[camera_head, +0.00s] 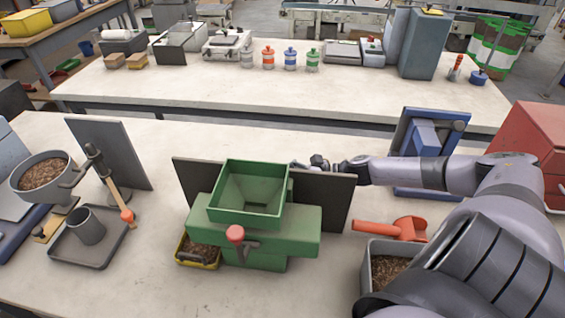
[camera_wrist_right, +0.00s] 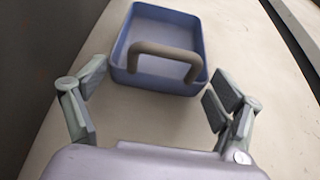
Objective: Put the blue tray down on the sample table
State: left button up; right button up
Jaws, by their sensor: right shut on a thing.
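The blue tray (camera_wrist_right: 122,62), a shallow open box with a grey arched handle (camera_wrist_right: 165,50), shows in the right wrist view above or on a pale tabletop (camera_wrist_right: 72,132); whether it touches the top is unclear. My right gripper (camera_wrist_right: 163,78) is shut on the tray at its handle side, one finger on each side; the contact points are not clear. The tray cannot be made out there. My left gripper is not in view.
A dark upright panel (camera_head: 333,203) stands behind the hopper. A blue machine (camera_head: 425,140), red scoop (camera_head: 395,229) and pellet bin (camera_head: 384,248) are at the right. A long pale table (camera_head: 260,92) behind carries jars and instruments, with its front strip bare.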

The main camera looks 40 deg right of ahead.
jog(key=shift+f, duration=0.3)
jog(key=o, duration=1.2)
jog(key=shift+c, duration=0.2)
jog(key=shift+r, duration=0.1)
jog(key=shift+d, duration=0.1)
jog(key=shift+s+d+r, duration=0.1)
jog(key=shift+s+d, duration=0.1)
jog(key=shift+s, duration=0.05)
jog(key=v, duration=0.4)
jog(key=shift+s+r, duration=0.1)
jog(key=shift+s, duration=0.1)
jog(key=p+v, duration=0.4)
jog(key=v, duration=0.1)
jog(key=shift+s+d+r, duration=0.1)
jog(key=shift+d+r, duration=0.1)
jog(key=shift+r, duration=0.1)
jog(key=shift+s+d+r, duration=0.15)
jog(key=shift+s+d, duration=0.3)
